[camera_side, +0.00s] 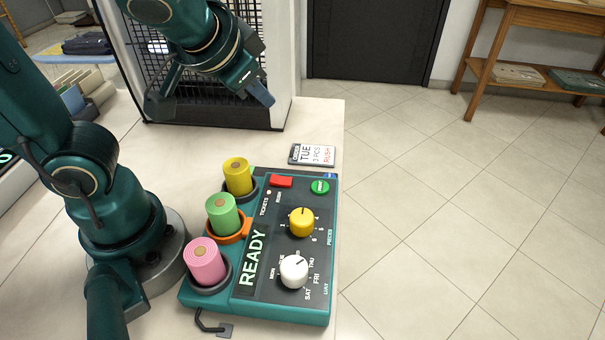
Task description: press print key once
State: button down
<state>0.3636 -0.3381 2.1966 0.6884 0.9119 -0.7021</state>
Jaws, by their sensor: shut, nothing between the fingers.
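The ticket machine (259,291) is a teal box with a dark top on the counter. Its round green key (320,187) sits at the far right corner; its small white lettering is too small to read surely. A red switch (281,181) is left of it. A display (252,257) reads READY. A yellow knob (302,222) and a white knob (294,271) stand on the top. My gripper (260,92) is shut and empty, in the air beyond and left of the machine, apart from the green key.
Yellow (238,176), green (222,214) and pink (204,261) rolls stand along the machine's left side; an orange collar (246,229) is by the green one. A card (313,155) reading TUE, 3 PCS, RUSH lies behind the machine. A black grille (190,70) stands near my gripper.

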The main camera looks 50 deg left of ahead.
jog(key=w+d+m, duration=0.2)
jog(key=w+d, duration=0.1)
jog(key=m+t, duration=0.1)
jog(key=m, duration=0.2)
send_over(315, 190)
notch_tip(315, 190, down, 2)
jog(key=shift+h, duration=0.4)
jog(key=shift+f, duration=4.4)
jog(key=shift+f, duration=0.1)
jog(key=shift+f, duration=0.3)
